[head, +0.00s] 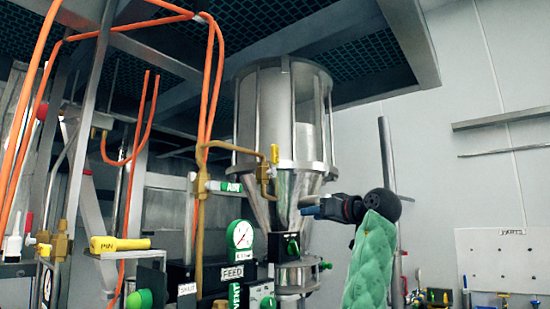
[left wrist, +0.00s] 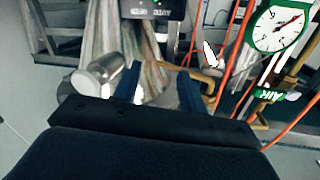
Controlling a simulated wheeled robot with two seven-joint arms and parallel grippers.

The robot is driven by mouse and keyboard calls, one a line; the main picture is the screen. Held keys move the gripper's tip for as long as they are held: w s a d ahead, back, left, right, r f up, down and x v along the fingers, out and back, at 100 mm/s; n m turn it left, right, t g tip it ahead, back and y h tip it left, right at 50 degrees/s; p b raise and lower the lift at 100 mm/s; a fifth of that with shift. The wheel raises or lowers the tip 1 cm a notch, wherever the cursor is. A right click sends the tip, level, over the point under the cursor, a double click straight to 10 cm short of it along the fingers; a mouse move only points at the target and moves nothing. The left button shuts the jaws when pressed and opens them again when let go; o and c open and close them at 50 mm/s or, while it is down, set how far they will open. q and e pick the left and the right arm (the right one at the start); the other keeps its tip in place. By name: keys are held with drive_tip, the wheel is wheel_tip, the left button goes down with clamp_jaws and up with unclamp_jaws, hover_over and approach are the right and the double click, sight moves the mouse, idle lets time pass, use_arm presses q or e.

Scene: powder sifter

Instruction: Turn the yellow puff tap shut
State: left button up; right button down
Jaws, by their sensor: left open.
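The small yellow tap (head: 275,153) sits upright on a brass fitting (head: 265,178) at the front of the steel hopper (head: 290,115) in the head view. My left gripper (head: 308,207) is in front of the hopper's cone, below and to the right of the tap, apart from it, with its blue fingers pointing left. In the left wrist view the two blue fingers (left wrist: 160,90) stand apart with nothing clearly held between them. A brass pipe (left wrist: 205,82) shows beyond them. I cannot make out the tap in that view. My right gripper is not in view.
The AIR handle (head: 225,186) and the gauge (head: 240,234) are left of the cone. A yellow PIN handle (head: 118,244) is farther left, among orange hoses (head: 208,90). A white tool board (head: 500,255) hangs at the right. Open room lies right of the hopper.

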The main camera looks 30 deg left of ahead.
sight(277, 150)
use_arm(q)
drive_tip(key=s+a+r+n+g, duration=0.1)
drive_tip(key=s+r, duration=0.2)
drive_tip(key=r, duration=0.2)
drive_tip(key=s+a+r+n+g+p, duration=0.1)
drive_tip(key=s+r+n, duration=0.1)
drive_tip(key=r, duration=0.4)
drive_tip(key=s+a+r+n+g+y+p, duration=0.1)
drive_tip(key=s+r, duration=0.2)
drive_tip(key=r, duration=0.3)
drive_tip(key=shift+s+r, duration=0.2)
drive_tip(key=shift+s, duration=0.1)
drive_tip(key=a+p, duration=0.2)
drive_tip(key=a, duration=0.1)
drive_tip(key=shift+w+a, duration=0.1)
drive_tip(key=shift+a, duration=0.15)
drive_tip(key=shift+w+a+f+p, duration=0.1)
drive_tip(key=shift+a+f+p, duration=0.1)
drive_tip(key=shift+a+p, duration=0.4)
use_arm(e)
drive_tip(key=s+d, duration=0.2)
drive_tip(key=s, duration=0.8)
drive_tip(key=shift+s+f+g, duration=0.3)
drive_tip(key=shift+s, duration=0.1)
use_arm(q)
drive_tip(key=shift+a, duration=0.1)
clamp_jaws()
